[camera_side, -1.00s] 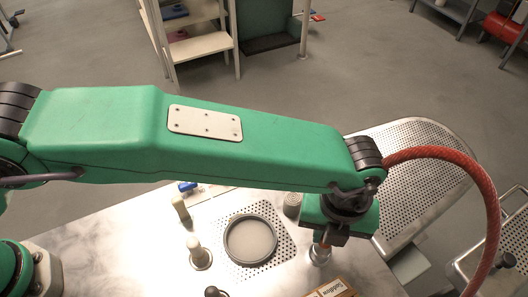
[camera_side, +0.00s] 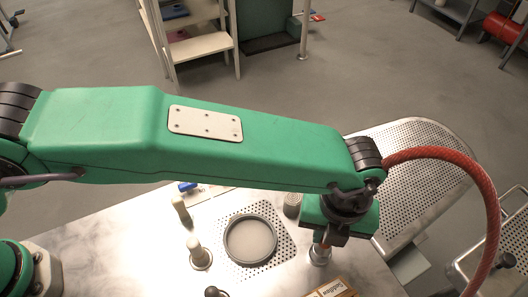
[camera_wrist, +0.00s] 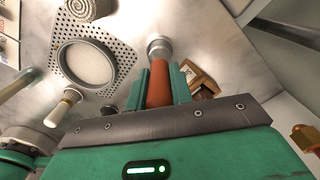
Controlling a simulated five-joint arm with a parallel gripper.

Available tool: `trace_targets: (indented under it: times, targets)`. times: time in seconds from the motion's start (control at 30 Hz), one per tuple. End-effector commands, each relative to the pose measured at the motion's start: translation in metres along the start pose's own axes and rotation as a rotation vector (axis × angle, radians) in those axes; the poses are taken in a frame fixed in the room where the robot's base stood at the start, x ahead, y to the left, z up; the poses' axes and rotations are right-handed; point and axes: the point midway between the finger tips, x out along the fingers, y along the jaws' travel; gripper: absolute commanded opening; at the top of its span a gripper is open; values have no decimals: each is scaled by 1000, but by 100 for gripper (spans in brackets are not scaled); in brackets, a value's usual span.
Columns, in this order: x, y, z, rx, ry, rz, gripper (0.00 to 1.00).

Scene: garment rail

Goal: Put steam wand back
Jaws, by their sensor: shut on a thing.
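The steam wand shows in the wrist view as an orange-brown round handle (camera_wrist: 159,86) between the two green fingers of my gripper (camera_wrist: 158,82). My gripper is shut on it. A silver metal collar (camera_wrist: 159,46) lies at the handle's far end, at the steel table. I cannot tell whether this collar is the wand's head or a holder around it. In the side view my gripper (camera_side: 327,236) points down at the table's right part, and the metal collar (camera_side: 319,256) stands just below it. The handle is mostly hidden there.
A round dish (camera_side: 250,240) sits on a perforated plate (camera_side: 285,251) to the left. Two pale-topped pegs (camera_side: 199,254) stand further left. A red hose (camera_side: 480,180) arches on the right.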

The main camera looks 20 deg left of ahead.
Motion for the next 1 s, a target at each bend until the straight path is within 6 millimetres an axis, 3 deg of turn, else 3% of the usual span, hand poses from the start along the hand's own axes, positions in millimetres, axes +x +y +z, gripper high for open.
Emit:
trace_targets:
  times: [1.0]
  targets:
    - [7,0,0,0,0,-1,0]
